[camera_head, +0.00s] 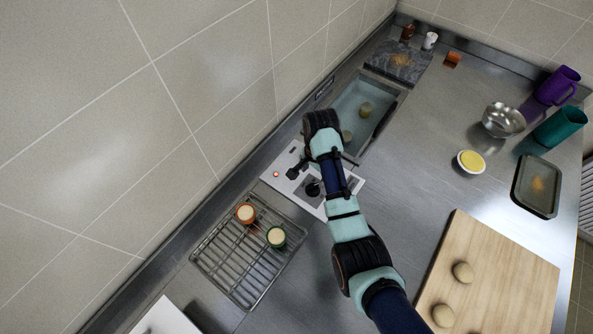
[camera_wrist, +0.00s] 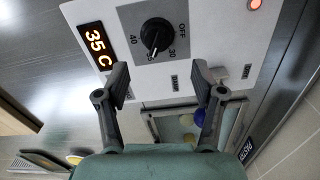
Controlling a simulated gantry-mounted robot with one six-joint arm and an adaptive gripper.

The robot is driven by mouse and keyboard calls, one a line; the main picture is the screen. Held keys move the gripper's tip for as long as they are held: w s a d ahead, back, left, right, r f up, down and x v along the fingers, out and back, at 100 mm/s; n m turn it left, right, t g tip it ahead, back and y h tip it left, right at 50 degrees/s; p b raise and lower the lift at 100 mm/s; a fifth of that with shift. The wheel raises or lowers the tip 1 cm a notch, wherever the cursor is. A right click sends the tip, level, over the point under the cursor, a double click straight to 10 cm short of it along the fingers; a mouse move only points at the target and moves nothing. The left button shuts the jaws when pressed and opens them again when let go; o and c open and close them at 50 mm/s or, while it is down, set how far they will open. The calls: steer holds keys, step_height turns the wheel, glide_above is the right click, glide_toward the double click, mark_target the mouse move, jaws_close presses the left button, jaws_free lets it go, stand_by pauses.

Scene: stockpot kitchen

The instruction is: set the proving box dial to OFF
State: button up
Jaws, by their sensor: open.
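The proving box dial (camera_wrist: 157,34) is a black round knob on a grey square in the white control panel (camera_wrist: 210,30). Its labels include OFF, 30 and 40, and its white pointer mark faces down in the wrist view, away from OFF. The display (camera_wrist: 95,45) beside it reads 35 C in orange. In the head view the dial (camera_head: 313,188) shows beside my arm. My gripper (camera_wrist: 162,84) is open and empty, its two fingertips apart and short of the dial, below it in the wrist view. In the head view my gripper (camera_head: 320,166) is over the panel, partly hidden by my arm.
A red light (camera_head: 276,174) is lit on the panel. A wooden board (camera_head: 500,270) lies to the right; the counter between is clear.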

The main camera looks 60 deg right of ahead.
mark_target(313, 185)
steer(key=f, duration=0.2)
steer(key=f+b, duration=0.1)
steer(key=f, duration=0.5)
steer(key=shift+s+a, duration=0.2)
steer(key=shift+a, duration=0.1)
steer(key=shift+r, duration=0.15)
steer(key=c, duration=1.1)
